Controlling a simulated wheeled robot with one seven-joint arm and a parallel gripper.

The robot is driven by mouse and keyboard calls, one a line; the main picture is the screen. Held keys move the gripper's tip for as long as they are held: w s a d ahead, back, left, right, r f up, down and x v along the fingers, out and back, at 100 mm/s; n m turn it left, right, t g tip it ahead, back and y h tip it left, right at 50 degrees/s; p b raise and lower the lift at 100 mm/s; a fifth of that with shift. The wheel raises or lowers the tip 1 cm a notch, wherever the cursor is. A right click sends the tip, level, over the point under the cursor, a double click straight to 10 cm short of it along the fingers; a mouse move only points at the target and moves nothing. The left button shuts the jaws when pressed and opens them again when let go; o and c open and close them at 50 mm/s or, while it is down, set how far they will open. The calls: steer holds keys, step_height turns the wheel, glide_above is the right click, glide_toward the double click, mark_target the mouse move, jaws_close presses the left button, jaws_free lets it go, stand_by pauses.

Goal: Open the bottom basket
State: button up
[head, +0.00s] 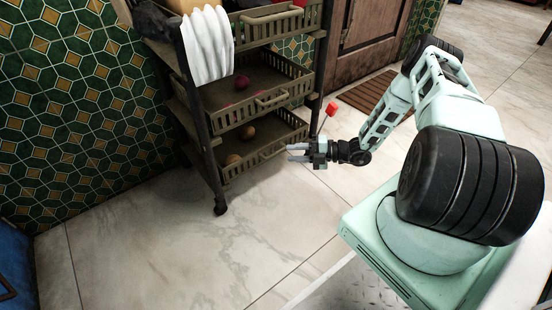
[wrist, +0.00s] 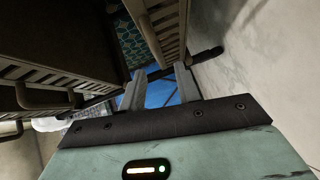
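The bottom basket (head: 228,174) is the lowest olive slatted basket of a dark-framed trolley, with a few round brown items inside. Its slatted front (wrist: 172,28) seems to be the one at the top of the wrist view. My gripper (head: 290,152) is at the front of this basket, close to its handle, with its fingers pointing left. In the wrist view my gripper (wrist: 160,85) shows two fingers apart, with a gap between them. A pale bar by the basket front ends near the fingertips. I cannot tell whether the fingers touch or straddle the handle.
Above are the middle basket (head: 228,118), holding reddish items, and the top basket (head: 272,29). A white cloth (head: 207,47) hangs on the trolley's left side. The marble floor (head: 165,245) in front is clear.

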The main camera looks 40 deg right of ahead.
mark_target(276, 153)
steer(key=b+x, duration=0.2)
steer(key=x, duration=0.4)
steer(key=shift+w+a, duration=0.25)
jaws_close()
